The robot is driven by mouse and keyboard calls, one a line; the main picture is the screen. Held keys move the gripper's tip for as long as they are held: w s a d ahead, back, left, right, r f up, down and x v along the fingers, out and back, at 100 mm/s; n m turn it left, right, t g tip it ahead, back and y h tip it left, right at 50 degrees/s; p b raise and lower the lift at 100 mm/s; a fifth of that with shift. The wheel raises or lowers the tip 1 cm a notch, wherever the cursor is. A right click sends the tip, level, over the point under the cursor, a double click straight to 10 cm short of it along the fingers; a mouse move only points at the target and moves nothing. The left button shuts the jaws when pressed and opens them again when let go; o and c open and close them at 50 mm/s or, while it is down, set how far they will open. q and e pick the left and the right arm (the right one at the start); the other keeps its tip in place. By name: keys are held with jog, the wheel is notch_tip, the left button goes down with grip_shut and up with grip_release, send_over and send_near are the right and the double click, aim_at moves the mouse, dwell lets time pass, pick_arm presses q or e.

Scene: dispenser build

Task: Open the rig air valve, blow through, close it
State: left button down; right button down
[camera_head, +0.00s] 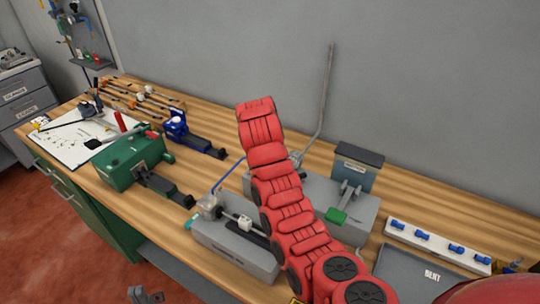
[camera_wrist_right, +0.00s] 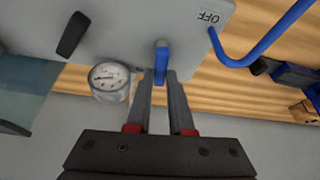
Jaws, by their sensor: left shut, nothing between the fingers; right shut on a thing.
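In the right wrist view, the blue valve lever (camera_wrist_right: 161,55) stands on the grey top of the rig (camera_wrist_right: 130,25). My right gripper (camera_wrist_right: 162,76) is shut on this lever, one finger on each side. In the head view the grey rig (camera_head: 360,212) is partly behind my red right arm, which hides the lever and the right gripper. My left gripper (camera_head: 146,296) is shut and empty at the bottom edge, low in front of the bench.
A thin pipe (camera_head: 326,95) rises behind.

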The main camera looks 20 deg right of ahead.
jog(key=shift+m, duration=0.7)
jog(key=shift+d+h, duration=0.1)
jog(key=shift+h, duration=0.2)
jog(key=shift+s, duration=0.1)
jog(key=c, duration=0.8)
grip_release()
jog(key=shift+g, duration=0.3)
